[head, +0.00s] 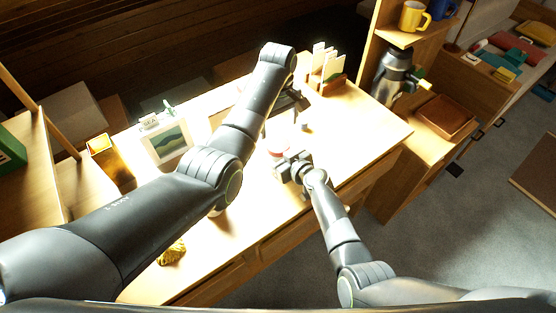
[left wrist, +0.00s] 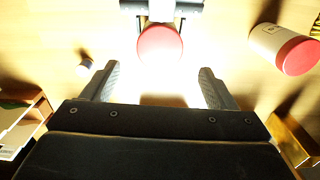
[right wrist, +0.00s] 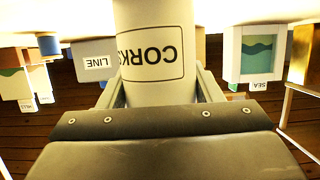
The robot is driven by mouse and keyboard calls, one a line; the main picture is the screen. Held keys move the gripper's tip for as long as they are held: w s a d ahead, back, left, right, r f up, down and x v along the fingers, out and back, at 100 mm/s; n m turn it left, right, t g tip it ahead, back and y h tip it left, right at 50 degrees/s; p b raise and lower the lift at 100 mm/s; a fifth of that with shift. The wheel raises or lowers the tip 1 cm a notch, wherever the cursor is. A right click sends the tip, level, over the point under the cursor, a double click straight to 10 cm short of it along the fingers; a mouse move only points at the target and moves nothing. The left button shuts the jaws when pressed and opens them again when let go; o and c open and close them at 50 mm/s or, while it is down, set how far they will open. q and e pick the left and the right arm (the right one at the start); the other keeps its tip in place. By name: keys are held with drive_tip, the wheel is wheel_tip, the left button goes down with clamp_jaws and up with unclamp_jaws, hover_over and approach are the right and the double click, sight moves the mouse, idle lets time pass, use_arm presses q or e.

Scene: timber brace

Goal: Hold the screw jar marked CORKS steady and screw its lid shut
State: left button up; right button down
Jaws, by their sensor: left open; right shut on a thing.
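The CORKS jar (right wrist: 155,50) is pale, with its label upside down in the right wrist view. My right gripper (head: 292,164) is shut around its body. In the left wrist view a red lid (left wrist: 160,43) covers the jar's top; I cannot tell how tightly it sits.
Another jar with a red lid (left wrist: 285,50) stands to one side in the left wrist view. A small blue-white cylinder (left wrist: 84,67) is on the other side. A framed picture (head: 168,142), a gold box (head: 108,160) and a card holder (head: 328,80) stand along the table's back.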

sight(278, 144)
use_arm(q)
drive_tip(key=shift+r+n, duration=0.15)
drive_tip(key=shift+n, duration=0.15)
drive_tip(key=shift+f, duration=4.05)
drive_tip(key=c, duration=1)
drive_tip(key=m, duration=0.9)
drive_tip(key=shift+m, duration=0.4)
drive_tip(key=o, duration=1.1)
drive_tip(key=shift+c, duration=0.2)
